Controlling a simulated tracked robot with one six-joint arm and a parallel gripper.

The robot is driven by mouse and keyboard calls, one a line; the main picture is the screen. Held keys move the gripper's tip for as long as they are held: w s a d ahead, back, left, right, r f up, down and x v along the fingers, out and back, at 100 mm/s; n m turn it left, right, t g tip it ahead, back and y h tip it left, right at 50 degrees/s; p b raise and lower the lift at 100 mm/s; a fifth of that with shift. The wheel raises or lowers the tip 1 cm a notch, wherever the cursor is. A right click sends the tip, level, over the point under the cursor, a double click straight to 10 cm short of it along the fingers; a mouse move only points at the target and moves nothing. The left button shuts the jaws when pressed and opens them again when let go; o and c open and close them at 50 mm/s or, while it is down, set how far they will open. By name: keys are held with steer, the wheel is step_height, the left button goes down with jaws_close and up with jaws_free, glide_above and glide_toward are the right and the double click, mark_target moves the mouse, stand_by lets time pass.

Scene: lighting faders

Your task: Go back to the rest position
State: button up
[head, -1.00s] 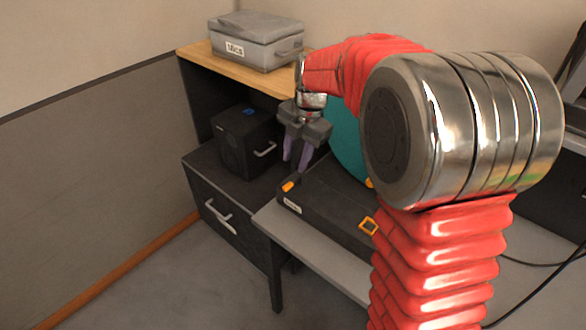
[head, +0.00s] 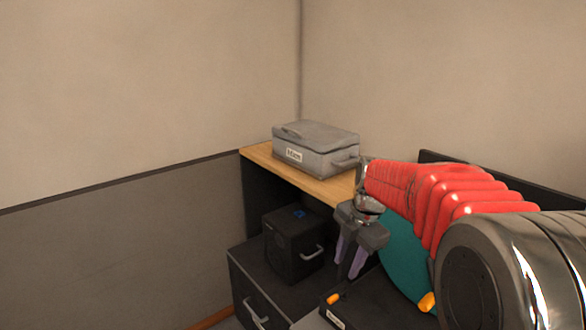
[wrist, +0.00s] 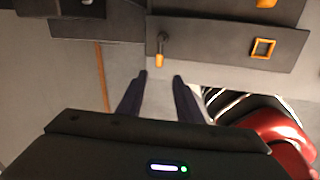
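My gripper (head: 350,268) hangs fingers-down over the black fader console (head: 365,298), with its two purple-grey fingers spread. In the wrist view the fingertips (wrist: 160,77) are apart with only grey surface between them. An orange-tipped fader lever (head: 333,298) is just below and left of the fingers in the head view. It also shows in the wrist view (wrist: 159,58), beyond the fingertips and clear of them. An orange square frame (wrist: 263,48) sits on the console to the right. The console's lower part is cut off in the head view.
A grey labelled case (head: 315,152) stands on a wooden shelf (head: 262,153). A black box with a handle (head: 293,245) sits on a dark drawer cabinet (head: 240,276) left of my gripper. A teal panel (head: 402,262) is close on its right. The space by the left wall is open.

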steer(key=s+r+m+t, duration=0.1)
steer(key=s+m+t, duration=0.1)
steer(key=s+m, duration=1)
steer(key=s+r+m+t+h, duration=0.1)
steer(key=s+r+m, duration=0.1)
steer(key=s+m, duration=1)
steer(key=s, duration=0.3)
steer(key=shift+s+a+r+t, duration=0.2)
steer(key=shift+a+t, duration=0.1)
steer(key=shift+t, duration=0.1)
steer(key=shift+d, duration=0.1)
stand_by(1.0)
